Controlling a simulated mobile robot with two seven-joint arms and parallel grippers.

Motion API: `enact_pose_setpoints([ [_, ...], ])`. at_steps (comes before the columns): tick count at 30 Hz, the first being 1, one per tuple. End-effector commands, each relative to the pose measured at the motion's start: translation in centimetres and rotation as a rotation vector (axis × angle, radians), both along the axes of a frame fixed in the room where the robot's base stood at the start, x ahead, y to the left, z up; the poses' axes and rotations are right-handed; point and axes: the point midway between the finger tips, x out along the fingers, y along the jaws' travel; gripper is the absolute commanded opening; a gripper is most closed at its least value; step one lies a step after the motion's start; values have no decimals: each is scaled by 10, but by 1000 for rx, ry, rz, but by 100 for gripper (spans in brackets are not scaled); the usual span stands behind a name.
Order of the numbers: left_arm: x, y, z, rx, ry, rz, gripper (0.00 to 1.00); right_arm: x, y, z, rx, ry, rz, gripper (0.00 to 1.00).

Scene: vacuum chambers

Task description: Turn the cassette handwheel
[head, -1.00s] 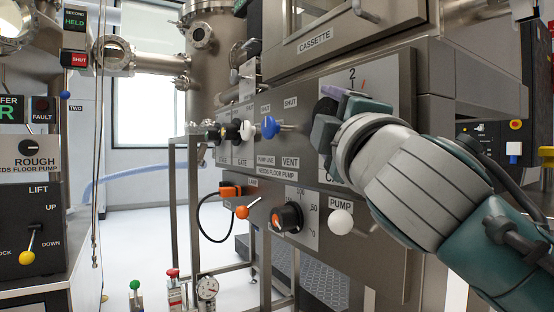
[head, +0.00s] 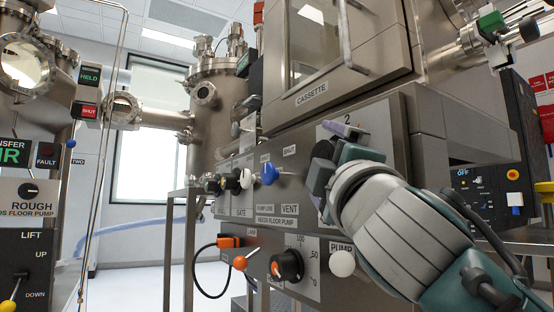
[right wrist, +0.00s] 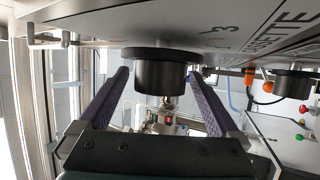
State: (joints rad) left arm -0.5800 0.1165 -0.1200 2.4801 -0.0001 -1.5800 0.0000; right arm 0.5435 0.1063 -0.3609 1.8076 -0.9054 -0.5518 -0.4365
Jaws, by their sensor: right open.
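The cassette handwheel is a dark round knob (right wrist: 160,75) on the grey panel below the CASSETTE label. In the right wrist view it lies between the two purple fingers of my right gripper (right wrist: 157,84), with a gap visible on each side. In the head view my right gripper (head: 330,158) is at the panel by the figure 2, and the handwheel (head: 323,150) is mostly hidden behind it. The right gripper is open and straddles the knob. My left gripper is not in view.
The cassette chamber door (head: 335,60) with its bar handle stands above the panel. A blue knob (head: 269,174), a white PUMP knob (head: 342,263) and a black dial (head: 286,265) stick out nearby. A dark control box (head: 488,180) is at the right.

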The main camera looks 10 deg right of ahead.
Motion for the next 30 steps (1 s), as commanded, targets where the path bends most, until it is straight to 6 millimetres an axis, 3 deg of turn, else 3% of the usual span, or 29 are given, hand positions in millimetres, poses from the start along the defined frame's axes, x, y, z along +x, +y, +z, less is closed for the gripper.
enact_pose_setpoints([
  [8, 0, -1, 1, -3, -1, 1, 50, -7, 1, -4, -1, 2, 0, 98],
  [21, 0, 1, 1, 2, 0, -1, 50, -76, 7, -37, 1, 3, 1, 98],
  [30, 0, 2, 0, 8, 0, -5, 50, -90, 8, -42, 0, -1, 0, 98],
])
